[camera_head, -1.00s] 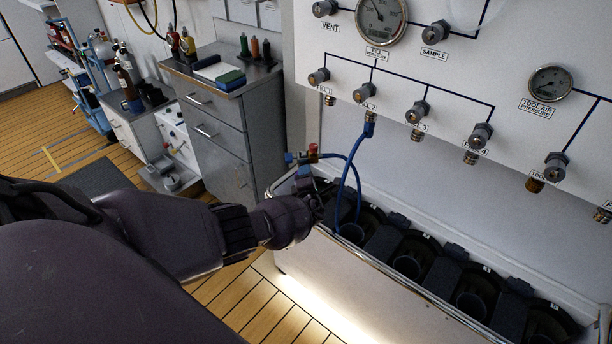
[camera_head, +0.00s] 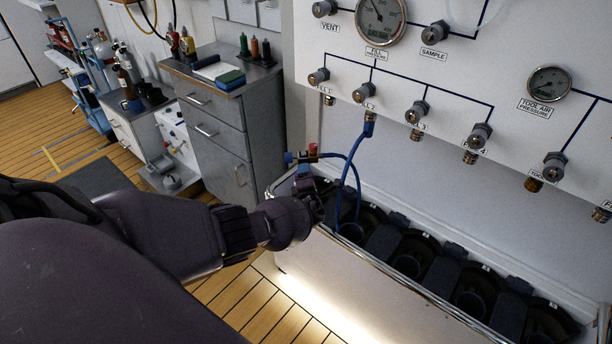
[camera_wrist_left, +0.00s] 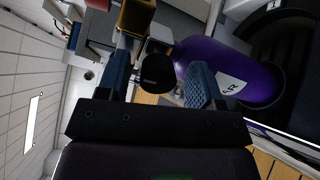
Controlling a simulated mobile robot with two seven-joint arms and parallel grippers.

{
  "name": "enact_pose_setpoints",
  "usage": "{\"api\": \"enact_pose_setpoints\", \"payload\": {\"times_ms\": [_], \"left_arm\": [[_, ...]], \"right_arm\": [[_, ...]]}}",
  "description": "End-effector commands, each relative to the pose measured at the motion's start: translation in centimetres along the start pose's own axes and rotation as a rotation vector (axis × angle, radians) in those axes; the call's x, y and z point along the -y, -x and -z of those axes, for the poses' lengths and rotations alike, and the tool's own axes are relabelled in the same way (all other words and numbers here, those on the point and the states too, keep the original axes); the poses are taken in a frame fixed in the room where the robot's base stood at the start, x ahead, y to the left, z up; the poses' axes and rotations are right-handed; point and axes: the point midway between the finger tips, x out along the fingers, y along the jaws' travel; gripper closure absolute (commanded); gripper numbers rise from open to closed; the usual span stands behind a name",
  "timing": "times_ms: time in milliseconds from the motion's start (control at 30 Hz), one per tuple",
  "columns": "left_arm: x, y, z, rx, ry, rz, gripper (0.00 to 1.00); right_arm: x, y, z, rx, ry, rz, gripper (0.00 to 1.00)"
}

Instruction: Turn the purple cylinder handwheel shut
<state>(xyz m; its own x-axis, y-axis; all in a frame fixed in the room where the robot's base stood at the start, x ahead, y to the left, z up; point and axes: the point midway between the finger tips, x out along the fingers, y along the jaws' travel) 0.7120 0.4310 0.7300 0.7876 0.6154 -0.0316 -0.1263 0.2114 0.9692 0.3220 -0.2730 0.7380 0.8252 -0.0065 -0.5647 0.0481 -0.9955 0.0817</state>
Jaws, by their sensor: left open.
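The purple cylinder (camera_wrist_left: 235,72) shows in the left wrist view, with part of a white label facing the camera. A round black knob (camera_wrist_left: 155,70), which looks like its handwheel, sits beside its upper end, close to a brass fitting (camera_wrist_left: 137,16). My left gripper (camera_wrist_left: 160,78) is open, with one blue-padded finger on each side of the knob; I cannot tell whether either pad touches it. In the head view my left gripper (camera_head: 312,192) is over the left end of the cylinder trough and hides the purple cylinder. My right gripper is not in view.
A blue hose (camera_head: 357,165) runs from a fill valve (camera_head: 368,98) on the white panel (camera_head: 460,65) down to the gripper area. The trough (camera_head: 370,262) holds several dark cylinder slots. A grey drawer cabinet (camera_head: 215,120) stands to the left. Floor (camera_head: 245,300) is open in front.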

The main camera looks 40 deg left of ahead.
Motion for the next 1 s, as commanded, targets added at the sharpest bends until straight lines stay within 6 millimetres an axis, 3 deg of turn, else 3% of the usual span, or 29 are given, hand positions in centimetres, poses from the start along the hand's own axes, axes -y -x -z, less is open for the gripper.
{"api": "enact_pose_setpoints", "payload": {"times_ms": [167,533,733,1000], "left_arm": [[-0.6,2.6,-0.2,0.001,0.004,0.0,0.4],[-0.3,8.8,-0.1,0.001,0.001,0.0,0.4],[-0.1,10.1,0.0,-0.001,0.0,0.0,0.4],[0.0,10.3,0.0,-0.001,-0.001,0.001,0.4]], "right_arm": [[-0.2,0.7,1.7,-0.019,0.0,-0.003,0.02],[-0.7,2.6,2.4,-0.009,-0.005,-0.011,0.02],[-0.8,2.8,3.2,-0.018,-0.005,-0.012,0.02],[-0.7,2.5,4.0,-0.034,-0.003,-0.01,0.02]]}}
